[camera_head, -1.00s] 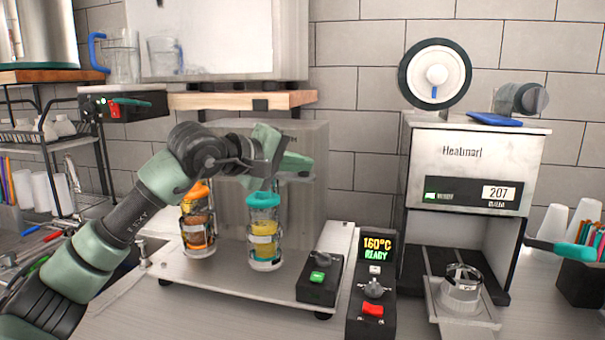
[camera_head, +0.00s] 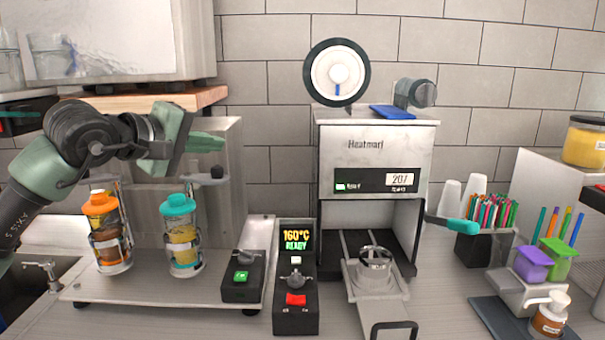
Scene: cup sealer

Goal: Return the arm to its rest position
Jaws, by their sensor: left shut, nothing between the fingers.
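My left gripper (camera_head: 205,142) shows at the left of the head view, on the arm that comes in from the left edge. Its fingers are shut with nothing between them. It is raised in front of the metal box and above the two capped bottles, apart from them. One bottle has an orange cap (camera_head: 100,203) and the other a teal cap (camera_head: 177,205); both stand upright in holders on the metal platform (camera_head: 150,292). My right gripper is not in view.
The cup sealer (camera_head: 370,160) stands at the centre with its tray (camera_head: 375,284) out in front. A control box (camera_head: 296,300) reads 160°C READY. At the right are a pen holder (camera_head: 485,247), purple- and green-lidded containers (camera_head: 533,263) and a small bottle (camera_head: 549,315). Some counter at front right is bare.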

